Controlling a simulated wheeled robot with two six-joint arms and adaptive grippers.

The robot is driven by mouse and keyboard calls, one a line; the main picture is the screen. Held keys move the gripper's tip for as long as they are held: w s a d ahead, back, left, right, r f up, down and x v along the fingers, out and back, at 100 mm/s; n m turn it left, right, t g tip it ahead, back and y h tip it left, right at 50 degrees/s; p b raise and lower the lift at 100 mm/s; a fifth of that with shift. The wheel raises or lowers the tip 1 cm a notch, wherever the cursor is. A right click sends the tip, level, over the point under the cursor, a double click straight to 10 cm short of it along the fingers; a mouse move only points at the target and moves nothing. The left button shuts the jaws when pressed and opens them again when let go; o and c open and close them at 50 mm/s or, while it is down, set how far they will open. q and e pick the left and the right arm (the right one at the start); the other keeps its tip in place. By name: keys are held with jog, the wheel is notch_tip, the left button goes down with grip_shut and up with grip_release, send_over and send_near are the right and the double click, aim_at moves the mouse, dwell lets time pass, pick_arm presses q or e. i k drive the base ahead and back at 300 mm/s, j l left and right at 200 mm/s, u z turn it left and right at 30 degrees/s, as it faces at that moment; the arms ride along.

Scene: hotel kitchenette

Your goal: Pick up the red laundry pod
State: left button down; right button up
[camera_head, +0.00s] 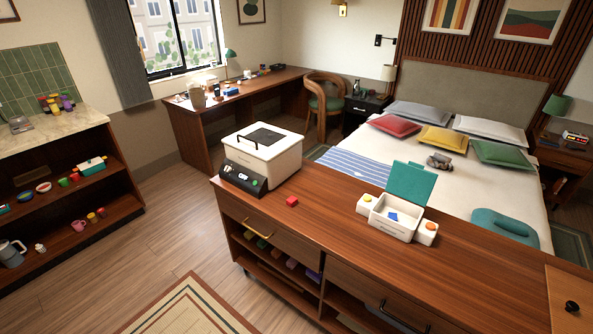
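A small red block-like item (292,201), which looks like the red laundry pod, lies on the wooden counter (330,223). It sits just right of a white box-shaped appliance (275,158) with a dark control panel and a handle on its lid. Nothing touches the pod, and it is fully in sight. Neither of my grippers shows in the head view.
A white container (392,226) with a raised teal lid holds something blue. Small side boxes with yellow and orange tops flank it. The counter between pod and container is clear. Open floor (150,240) lies left of the counter. A bed (400,165) stands behind.

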aim_at(292, 201)
jog(key=i+j+z, duration=0.15)
jog(key=j+z, duration=0.2)
jog(key=i+j+z, duration=0.1)
jog(key=j+z, duration=0.55)
jog(key=i+j+z, duration=0.1)
jog(key=j, duration=1.3)
jog(key=j+z, duration=0.1)
jog(key=j, duration=1.3)
jog(key=i, duration=0.05)
